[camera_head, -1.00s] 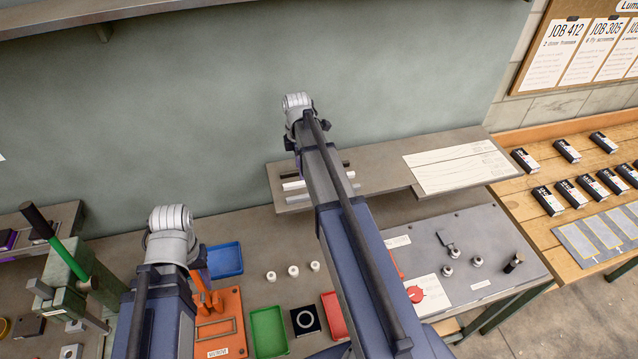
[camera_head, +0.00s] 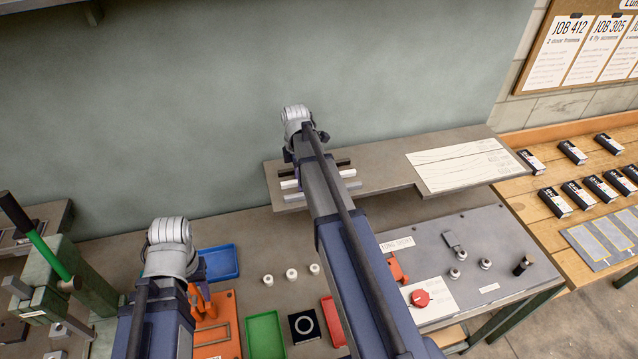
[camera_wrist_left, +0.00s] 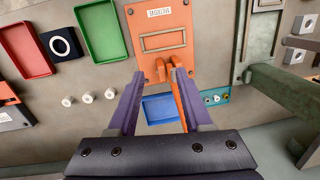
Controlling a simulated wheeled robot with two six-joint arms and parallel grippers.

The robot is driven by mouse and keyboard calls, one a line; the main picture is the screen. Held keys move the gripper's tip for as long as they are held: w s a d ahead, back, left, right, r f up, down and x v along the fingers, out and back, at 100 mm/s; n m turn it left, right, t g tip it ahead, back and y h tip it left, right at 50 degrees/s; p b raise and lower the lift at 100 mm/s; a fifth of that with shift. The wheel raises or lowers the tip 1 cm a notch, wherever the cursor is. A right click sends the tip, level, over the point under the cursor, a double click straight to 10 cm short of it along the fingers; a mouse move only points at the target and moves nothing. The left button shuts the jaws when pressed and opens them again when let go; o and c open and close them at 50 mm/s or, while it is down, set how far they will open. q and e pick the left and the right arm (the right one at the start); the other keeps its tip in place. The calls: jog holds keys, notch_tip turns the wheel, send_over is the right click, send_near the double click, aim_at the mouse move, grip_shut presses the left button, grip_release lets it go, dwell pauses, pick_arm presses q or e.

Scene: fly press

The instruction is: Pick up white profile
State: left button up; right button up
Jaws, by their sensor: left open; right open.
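The white profile (camera_head: 289,184) lies on the raised grey shelf (camera_head: 380,172) at the back, among a black and a grey strip; my right arm crosses in front and hides the middle of them. My right gripper (camera_head: 322,136) shows only a dark edge of its body above the shelf; its fingers are hidden behind the arm. My left gripper (camera_wrist_left: 156,74) has its purple fingers apart and empty in the left wrist view. It is over the bench near an orange fixture (camera_wrist_left: 160,40) and a blue tray (camera_wrist_left: 160,109), away from the profile.
Green (camera_head: 265,335) and red trays, a black block with a ring (camera_head: 304,326) and several white bushings (camera_head: 292,274) stand on the bench. A green press (camera_head: 75,275) is at the left. A control panel (camera_head: 465,262) is at the right. Paper (camera_head: 460,166) covers the shelf's right part.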

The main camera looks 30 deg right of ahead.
grip_shut()
dwell(0.3)
jog(key=shift+r, duration=0.1)
dwell(0.4)
jog(key=shift+s+r+p, duration=0.2)
jog(key=shift+r+p, duration=0.25)
jog(key=shift+p, duration=0.1)
notch_tip(320, 180, up, 7)
jog(key=p, duration=0.6)
jog(key=shift+f, duration=0.2)
jog(key=s+a, duration=0.2)
jog(key=s, duration=0.7)
jog(key=s+a, duration=0.3)
jog(key=s, duration=0.7)
jog(key=shift+f, duration=0.3)
